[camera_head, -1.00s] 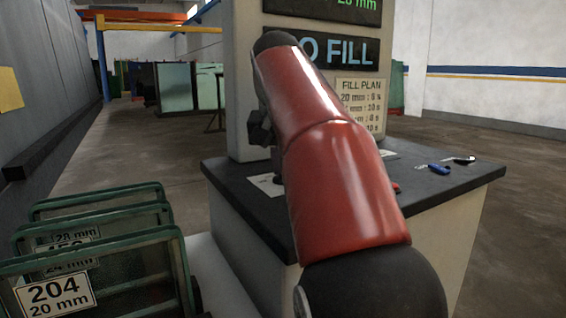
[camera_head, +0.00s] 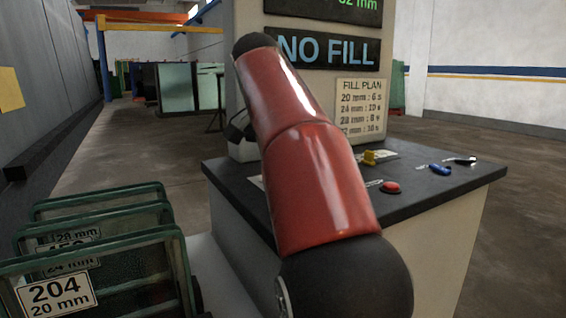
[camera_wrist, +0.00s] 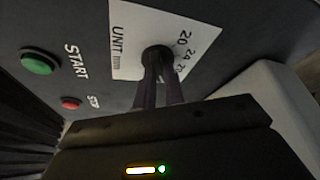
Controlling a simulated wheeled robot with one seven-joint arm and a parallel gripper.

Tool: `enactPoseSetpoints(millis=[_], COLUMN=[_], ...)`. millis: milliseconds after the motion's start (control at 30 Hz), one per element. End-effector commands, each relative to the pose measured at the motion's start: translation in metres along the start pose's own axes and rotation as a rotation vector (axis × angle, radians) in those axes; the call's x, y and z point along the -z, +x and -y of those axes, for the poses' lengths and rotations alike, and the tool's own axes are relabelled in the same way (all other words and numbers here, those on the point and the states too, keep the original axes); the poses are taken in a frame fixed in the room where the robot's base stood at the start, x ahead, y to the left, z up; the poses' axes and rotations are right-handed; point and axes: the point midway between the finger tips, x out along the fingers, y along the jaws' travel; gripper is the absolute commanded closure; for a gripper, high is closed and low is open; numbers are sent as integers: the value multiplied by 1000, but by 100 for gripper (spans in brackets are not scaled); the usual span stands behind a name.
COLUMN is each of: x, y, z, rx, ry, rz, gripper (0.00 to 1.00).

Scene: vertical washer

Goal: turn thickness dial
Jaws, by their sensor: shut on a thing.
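The thickness dial (camera_wrist: 156,50) is a round dark knob on a white card (camera_wrist: 126,40) printed "UNIT mm" and a scale with 20 and 24 readable; the rest of the scale is partly hidden by my fingers. My gripper (camera_wrist: 158,68) is shut on the dial in the wrist view, its two dark fingers side by side on it. In the head view my red arm hides the dial; a dark part shows beside the panel. The green thickness readout (camera_head: 359,4) at the top is cut off and seems to read 32 mm.
A green START button (camera_wrist: 40,62) and a red STOP button (camera_wrist: 71,103) sit left of the card. The console top (camera_head: 415,190) carries a red button (camera_head: 391,187), a yellow control (camera_head: 370,157) and a blue one (camera_head: 440,169). Racked glass panes (camera_head: 100,245) stand at left.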

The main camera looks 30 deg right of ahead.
Motion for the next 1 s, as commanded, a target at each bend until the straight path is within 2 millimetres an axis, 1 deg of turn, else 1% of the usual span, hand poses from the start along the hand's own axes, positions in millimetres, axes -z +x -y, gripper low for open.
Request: enactPoseSetpoints(millis=[200, 233, 367, 400, 733, 867, 1000], x=[0, 0, 0, 0, 0, 1, 1], y=[0, 0, 0, 0, -3, -15, -33], z=[0, 0, 0, 0, 0, 1, 1], rx=[1, 1, 1, 1, 1, 1, 2], ry=[2, 2, 1, 1, 0, 1, 2], rz=[-1, -1, -1, -1, -1, -2, -3], gripper=[100, 87, 70, 67, 67, 67, 67])
